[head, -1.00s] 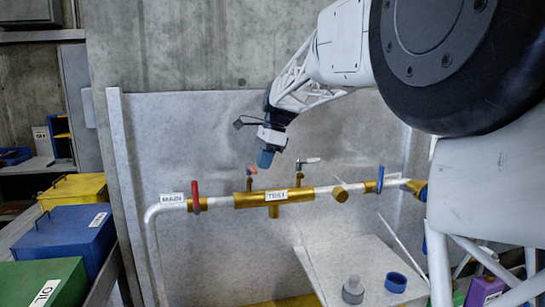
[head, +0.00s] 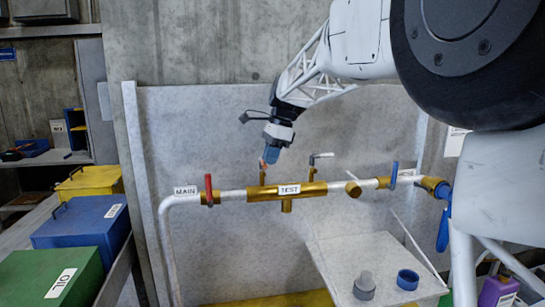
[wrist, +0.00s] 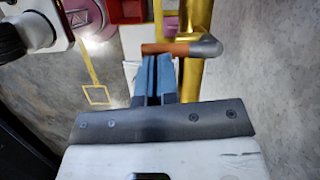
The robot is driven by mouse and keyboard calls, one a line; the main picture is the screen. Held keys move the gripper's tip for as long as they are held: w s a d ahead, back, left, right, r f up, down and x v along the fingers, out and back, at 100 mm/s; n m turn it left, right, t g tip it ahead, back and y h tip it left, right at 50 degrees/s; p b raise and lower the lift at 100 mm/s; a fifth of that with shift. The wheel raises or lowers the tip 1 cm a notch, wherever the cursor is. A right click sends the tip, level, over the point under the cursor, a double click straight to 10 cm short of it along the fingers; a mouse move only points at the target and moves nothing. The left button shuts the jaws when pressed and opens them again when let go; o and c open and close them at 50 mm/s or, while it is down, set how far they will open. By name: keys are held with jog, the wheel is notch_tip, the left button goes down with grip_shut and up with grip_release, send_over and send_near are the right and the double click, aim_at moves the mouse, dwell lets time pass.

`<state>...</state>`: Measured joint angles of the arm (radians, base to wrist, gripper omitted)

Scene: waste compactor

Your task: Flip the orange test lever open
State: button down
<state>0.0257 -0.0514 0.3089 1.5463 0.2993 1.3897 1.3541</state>
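The orange test lever (head: 262,165) sits on a short brass stem above the brass pipe section with the TEST label (head: 289,190). In the wrist view the orange lever (wrist: 168,48), with a grey end, lies crosswise just at the fingertips. My gripper (head: 269,161) hangs above and beside the lever, pointing down. In the wrist view its two blue fingers (wrist: 157,60) are together with almost no gap and hold nothing. The tips are at the lever or very close; I cannot tell if they touch. The fingers partly hide the lever in the head view.
A grey-handled lever (head: 320,156) stands right of the orange one. A red handle (head: 209,189) is near the MAIN label (head: 185,191), and a blue handle (head: 394,174) is further right. A grey wall panel is behind. Coloured bins (head: 78,233) stand at left.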

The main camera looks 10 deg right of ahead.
jog(key=shift+f, duration=0.25)
jog(key=d+r, duration=0.6)
jog(key=r, duration=0.4)
jog(key=shift+d+r, duration=0.4)
jog(key=shift+w+d, duration=0.75)
jog(key=shift+f, duration=0.1)
